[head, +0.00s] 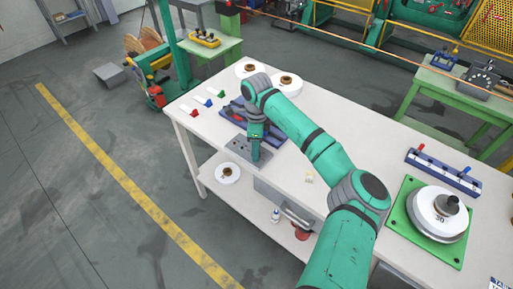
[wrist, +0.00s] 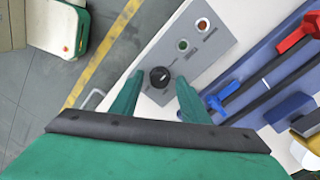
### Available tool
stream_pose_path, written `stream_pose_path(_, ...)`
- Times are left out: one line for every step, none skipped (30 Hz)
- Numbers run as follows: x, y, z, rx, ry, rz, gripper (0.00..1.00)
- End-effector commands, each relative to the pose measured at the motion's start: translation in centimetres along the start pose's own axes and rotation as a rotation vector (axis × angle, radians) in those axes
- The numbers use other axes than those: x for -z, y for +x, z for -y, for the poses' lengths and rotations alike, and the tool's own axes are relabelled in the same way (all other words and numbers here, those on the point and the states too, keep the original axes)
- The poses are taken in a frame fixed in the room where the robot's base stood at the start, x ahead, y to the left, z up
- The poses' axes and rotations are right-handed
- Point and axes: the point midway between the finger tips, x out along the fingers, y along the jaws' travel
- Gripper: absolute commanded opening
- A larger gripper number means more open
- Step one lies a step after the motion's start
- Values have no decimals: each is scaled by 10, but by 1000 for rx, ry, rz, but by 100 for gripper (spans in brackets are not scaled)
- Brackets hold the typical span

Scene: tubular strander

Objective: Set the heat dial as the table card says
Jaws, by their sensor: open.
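The heat dial (wrist: 160,77) is a round black knob on a grey control panel (wrist: 190,62), with a small pale mark whose setting I cannot read. The panel also shows in the head view (head: 240,148), at the left part of the white table. My gripper (wrist: 160,84) is open, pointing down, with one finger on each side of the dial. I cannot tell whether the fingers touch it. In the head view my gripper (head: 254,157) hides the dial.
Green (wrist: 183,45) and red (wrist: 203,25) buttons sit on the panel beyond the dial. A blue rack (wrist: 272,72) with red and blue handles lies to the right. White discs on a green plate (head: 407,226) stand at the table's right.

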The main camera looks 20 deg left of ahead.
Motion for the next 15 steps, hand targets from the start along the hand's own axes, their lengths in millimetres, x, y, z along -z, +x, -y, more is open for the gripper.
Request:
stream_pose_path(0, 0, 0, 0, 0, 0, 42)
stream_pose_path(0, 0, 0, 0, 0, 0, 42)
stream_pose_path(0, 0, 0, 0, 0, 0, 42)
stream_pose_path(0, 0, 0, 0, 0, 0, 42)
stream_pose_path(0, 0, 0, 0, 0, 0, 37)
stream_pose_path(0, 0, 0, 0, 0, 0, 27)
stream_pose_path(0, 0, 0, 0, 0, 0, 20)
stream_pose_path(0, 0, 0, 0, 0, 0, 13)
stream_pose_path(0, 0, 0, 0, 0, 0, 3)
stream_pose_path(0, 0, 0, 0, 1, 0, 0)
stream_pose_path(0, 0, 0, 0, 1, 0, 0)
stream_pose_path(0, 0, 0, 0, 1, 0, 0)
stream_pose_path(0, 0, 0, 0, 1, 0, 0)
stream_pose_path(0, 0, 0, 1, 3, 0, 0)
stream_pose_path(0, 0, 0, 1, 5, 0, 0)
